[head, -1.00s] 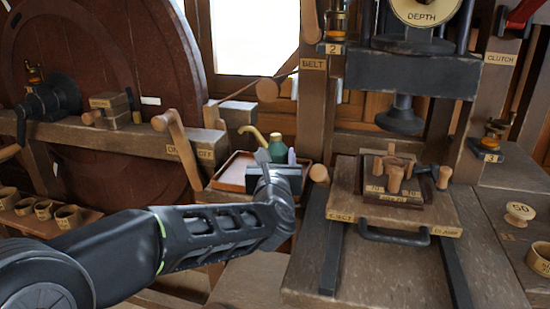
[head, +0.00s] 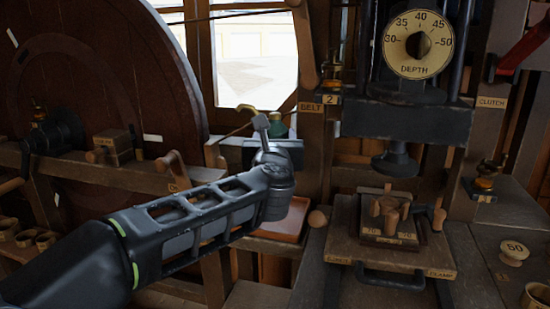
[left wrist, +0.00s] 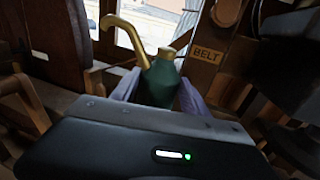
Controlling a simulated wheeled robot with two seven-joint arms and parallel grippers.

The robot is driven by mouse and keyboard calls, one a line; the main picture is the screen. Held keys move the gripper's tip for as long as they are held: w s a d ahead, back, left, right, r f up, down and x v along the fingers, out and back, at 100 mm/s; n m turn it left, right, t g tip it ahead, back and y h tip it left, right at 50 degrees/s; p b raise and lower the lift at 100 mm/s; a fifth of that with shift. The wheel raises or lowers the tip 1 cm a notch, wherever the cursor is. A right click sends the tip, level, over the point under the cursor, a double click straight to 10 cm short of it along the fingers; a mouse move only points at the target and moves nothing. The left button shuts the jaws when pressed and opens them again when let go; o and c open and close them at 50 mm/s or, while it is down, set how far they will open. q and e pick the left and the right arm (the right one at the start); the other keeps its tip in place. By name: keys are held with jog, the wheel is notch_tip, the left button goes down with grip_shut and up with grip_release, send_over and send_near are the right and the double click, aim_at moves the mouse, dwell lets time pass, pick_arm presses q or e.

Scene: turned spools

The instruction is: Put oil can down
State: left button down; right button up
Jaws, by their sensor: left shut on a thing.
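The oil can is green with a brass spout and cap. In the left wrist view the oil can (left wrist: 158,84) stands upright between the two pale fingers of my left gripper (left wrist: 157,94), which is shut on it. In the head view the left gripper (head: 272,136) is raised in front of the window, and the oil can (head: 279,130) shows only in part behind it. The red-brown tray (head: 290,222) lies below the gripper, partly hidden by my wrist. My right gripper is in neither view.
A wooden post marked BELT (head: 311,150) stands just right of the gripper. The press ram (head: 395,162) hangs over a wooden fixture (head: 388,215) further right. A large dark wheel (head: 90,75) fills the left. A lever (head: 175,170) is left of the tray.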

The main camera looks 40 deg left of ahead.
aim_at(275, 128)
pick_arm(q)
jog(key=shift+r, duration=1.5)
jog(key=shift+p, duration=0.3)
notch_tip(275, 128, up, 11)
jog(key=p, duration=1.1)
jog(key=shift+r, duration=0.1)
